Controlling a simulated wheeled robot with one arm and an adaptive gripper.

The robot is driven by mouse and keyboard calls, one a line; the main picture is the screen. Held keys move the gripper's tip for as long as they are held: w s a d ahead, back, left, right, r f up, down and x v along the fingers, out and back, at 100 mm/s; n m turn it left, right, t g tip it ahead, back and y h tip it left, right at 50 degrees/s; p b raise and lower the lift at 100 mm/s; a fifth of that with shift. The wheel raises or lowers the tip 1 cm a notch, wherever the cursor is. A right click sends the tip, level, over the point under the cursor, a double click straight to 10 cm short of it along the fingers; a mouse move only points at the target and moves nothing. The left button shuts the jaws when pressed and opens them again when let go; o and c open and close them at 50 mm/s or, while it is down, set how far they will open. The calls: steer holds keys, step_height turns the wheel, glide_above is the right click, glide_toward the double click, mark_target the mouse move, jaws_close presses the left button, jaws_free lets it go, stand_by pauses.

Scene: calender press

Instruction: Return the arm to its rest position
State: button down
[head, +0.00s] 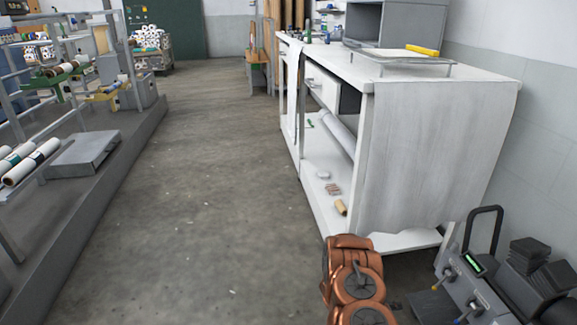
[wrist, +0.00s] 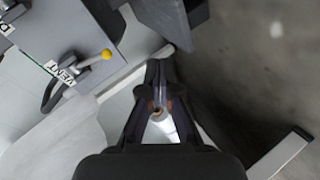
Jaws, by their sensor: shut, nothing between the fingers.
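My gripper (wrist: 158,70) shows in the wrist view with its dark fingers close together and nothing held between them. A pale cylinder shows through the gap behind the finger linkage. A lever with a yellow knob (wrist: 107,54) and a "VENT" label stands left of the fingers, apart from them. In the head view my copper-coloured arm links (head: 356,285) show folded at the bottom, right of centre; my gripper is not visible there.
A white workbench (head: 445,150) is close by on the right. Racks with rolls (head: 32,160) line the left. The concrete floor (head: 200,190) between them is clear.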

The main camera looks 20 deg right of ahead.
steer(key=w+a+r+t+y+p, duration=0.3)
steer(key=w+a+r+p, duration=0.1)
steer(key=w+a+r, duration=0.6)
steer(key=w+a+r+t+y+p, duration=0.35)
steer(key=w+a+r, duration=0.25)
steer(key=w+r, duration=0.4)
steer(key=s+a+r+n+y+p, duration=0.1)
steer(key=a+r+y+p, duration=0.3)
steer(key=a+r, duration=0.7)
steer(key=a+r+n+y+p, duration=0.2)
steer(key=a+r+p, duration=0.45)
steer(key=r, duration=0.75)
steer(key=s+a+r+n+g+y+p, duration=0.15)
steer(key=s+a+r+p, duration=0.25)
steer(key=s+a+r, duration=0.5)
steer(key=s+a+r+n+g+y+p, duration=0.15)
steer(key=s+a+r+p, duration=0.3)
steer(key=s+r, duration=0.7)
steer(key=s+d+r+g+h+p, duration=0.1)
steer(key=s+d+r+g+p, duration=0.1)
steer(key=s+r+p, duration=0.2)
steer(key=s+d+r+g+h+p, duration=0.1)
steer(key=s+r+p, duration=0.3)
steer(key=s+r, duration=0.7)
steer(key=s+g, duration=0.1)
steer(key=s, duration=0.8)
steer(key=shift+s+d+r+m+g+h+p, duration=0.2)
steer(key=shift+s+d+m+g+h+p, duration=0.15)
steer(key=shift+m+p, duration=0.05)
